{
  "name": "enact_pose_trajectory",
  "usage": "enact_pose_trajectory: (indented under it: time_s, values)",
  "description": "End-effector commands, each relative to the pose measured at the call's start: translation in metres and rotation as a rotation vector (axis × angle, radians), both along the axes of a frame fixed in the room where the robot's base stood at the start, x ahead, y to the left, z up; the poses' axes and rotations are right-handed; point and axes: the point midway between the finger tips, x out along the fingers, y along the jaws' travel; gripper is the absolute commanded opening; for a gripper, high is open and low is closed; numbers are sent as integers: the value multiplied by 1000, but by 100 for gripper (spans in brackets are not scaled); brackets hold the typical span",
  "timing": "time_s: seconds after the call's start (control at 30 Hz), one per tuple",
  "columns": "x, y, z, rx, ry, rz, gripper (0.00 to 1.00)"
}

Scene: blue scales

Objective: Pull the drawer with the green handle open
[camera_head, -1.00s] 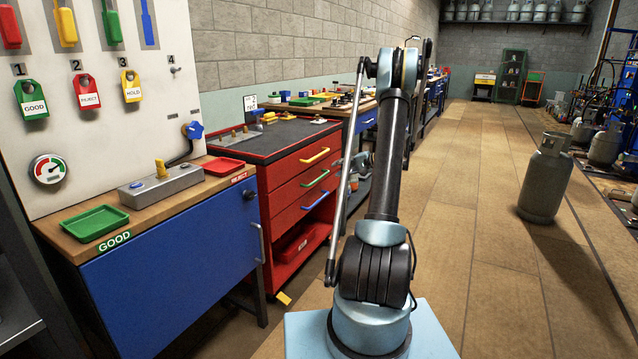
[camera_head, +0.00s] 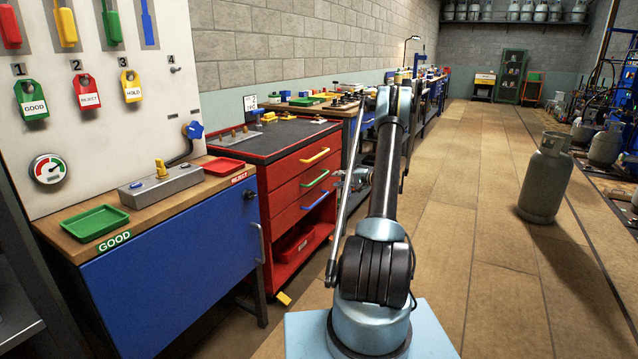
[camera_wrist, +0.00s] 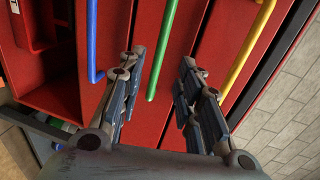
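The red cabinet (camera_head: 285,215) has drawers with a yellow handle (camera_head: 315,157) at the top, a green handle (camera_head: 315,179) in the middle and a blue handle (camera_head: 318,200) below. The drawer fronts look closed. My gripper (camera_head: 350,183) is just right of the cabinet front, at about the green handle's height. In the wrist view my gripper (camera_wrist: 162,58) is open and empty. The green handle (camera_wrist: 163,45) shows between its two fingers, beyond the tips, with no clear contact. The blue handle (camera_wrist: 92,40) is to the left and the yellow handle (camera_wrist: 248,50) to the right.
A blue-fronted bench (camera_head: 180,275) with a green tray (camera_head: 95,223) and a red tray (camera_head: 223,166) stands left of the cabinet. Another workbench (camera_head: 362,122) lies behind it. A gas cylinder (camera_head: 546,180) stands on the right. The floor between is clear.

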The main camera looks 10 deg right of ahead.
Motion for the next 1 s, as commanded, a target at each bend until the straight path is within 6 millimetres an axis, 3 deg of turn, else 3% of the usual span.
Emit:
enact_pose_trajectory:
  time_s: [0.53, 0.73, 1.0]
  values:
    - [54, 75, -19, -1, 0, 1, 32]
    - [64, 88, -22, -1, 1, 0, 32]
    - [67, 92, -23, -2, 0, -1, 32]
